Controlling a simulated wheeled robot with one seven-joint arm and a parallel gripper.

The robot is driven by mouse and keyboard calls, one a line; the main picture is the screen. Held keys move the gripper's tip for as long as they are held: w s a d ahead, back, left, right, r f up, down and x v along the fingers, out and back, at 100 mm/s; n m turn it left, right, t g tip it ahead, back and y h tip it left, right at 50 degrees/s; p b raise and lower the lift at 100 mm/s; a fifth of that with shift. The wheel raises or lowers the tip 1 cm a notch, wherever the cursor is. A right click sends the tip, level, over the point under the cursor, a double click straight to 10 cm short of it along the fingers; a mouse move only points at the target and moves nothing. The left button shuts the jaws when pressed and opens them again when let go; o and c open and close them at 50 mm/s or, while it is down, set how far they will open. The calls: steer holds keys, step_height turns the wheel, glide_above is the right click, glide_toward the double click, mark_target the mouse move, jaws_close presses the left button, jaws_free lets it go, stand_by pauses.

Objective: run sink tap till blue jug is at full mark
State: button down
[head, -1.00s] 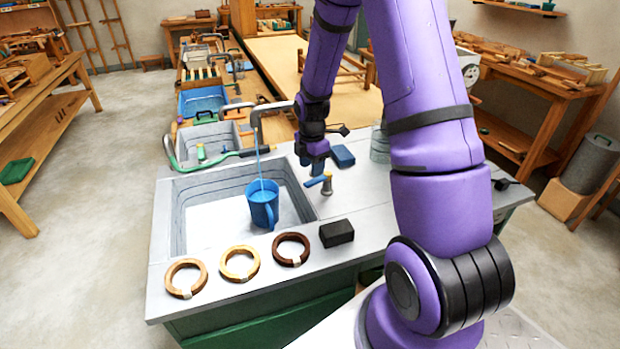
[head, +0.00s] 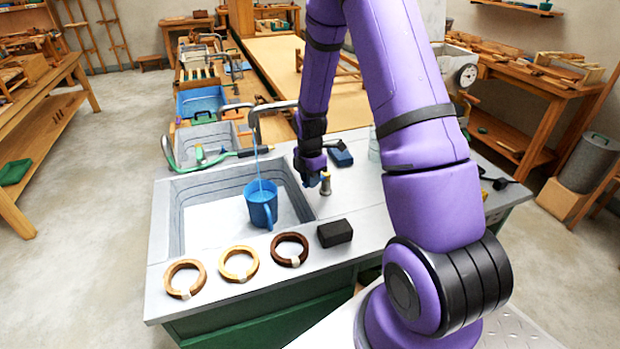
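The blue jug (head: 261,208) stands upright in the near sink basin (head: 180,215). A thin blue stream of water (head: 258,168) falls from the grey tap spout (head: 252,125) into it. The water level against any full mark is too small to read. The tap valve (head: 326,187), a short post with a yellowish top, stands on the counter right of the basin. My gripper (head: 313,181) is low at the valve, just left of its top. It hides the blue lever, and I cannot tell whether it touches it or how far its fingers are apart.
Three wooden rings (head: 238,264) and a black block (head: 335,233) lie on the counter's front. A dark blue block (head: 341,157) and a clear jar (head: 374,150) are behind the valve. A green-handled hose (head: 215,158) lies along the basin's back edge.

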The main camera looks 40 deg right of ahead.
steer(key=shift+w+d+m, duration=0.1)
steer(key=shift+w+m, duration=0.35)
steer(key=shift+m, duration=0.4)
steer(key=shift+w+d+m, duration=0.1)
steer(key=shift+w+m, duration=0.35)
steer(key=shift+m, duration=0.4)
steer(key=c, duration=1)
jaws_free()
steer(key=shift+o, duration=0.2)
steer(key=shift+r, duration=0.1)
step_height(320, 180, up, 11)
steer(key=shift+f, duration=0.2)
